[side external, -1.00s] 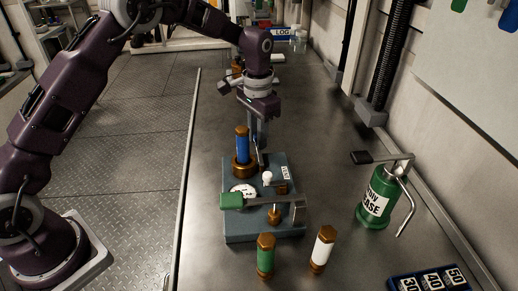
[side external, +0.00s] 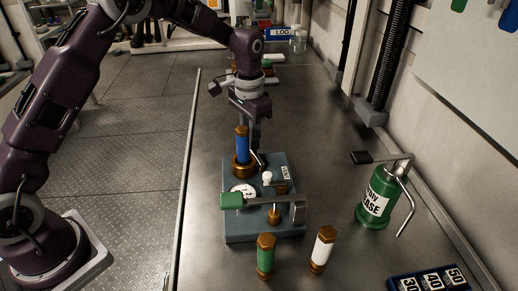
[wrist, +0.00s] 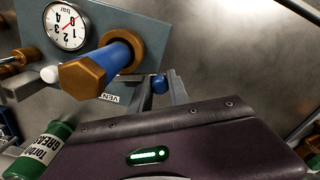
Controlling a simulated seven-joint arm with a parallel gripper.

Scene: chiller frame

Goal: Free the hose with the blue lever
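The blue hose (side external: 242,149) stands upright in a brass collar on the grey-blue block (side external: 232,222). In the wrist view, the hose (wrist: 121,55) has a brass hex end toward the camera and sits in its collar. The blue lever's end (wrist: 159,84) shows between the fingers of my gripper (wrist: 160,92), with the fingers apart and a gap visible on each side. In the side view my gripper (side external: 257,146) is low, just behind and right of the hose; the lever is mostly hidden there. A green-handled lever (side external: 232,201) crosses the block's front.
A pressure gauge (side external: 242,191) and a white knob (side external: 267,177) are on the block. Loose green (side external: 265,257) and white (side external: 322,250) brass-ended pieces stand in front. A green grease can (side external: 376,197) stands right, and a number tray (side external: 428,281) front right. The bench behind is largely clear.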

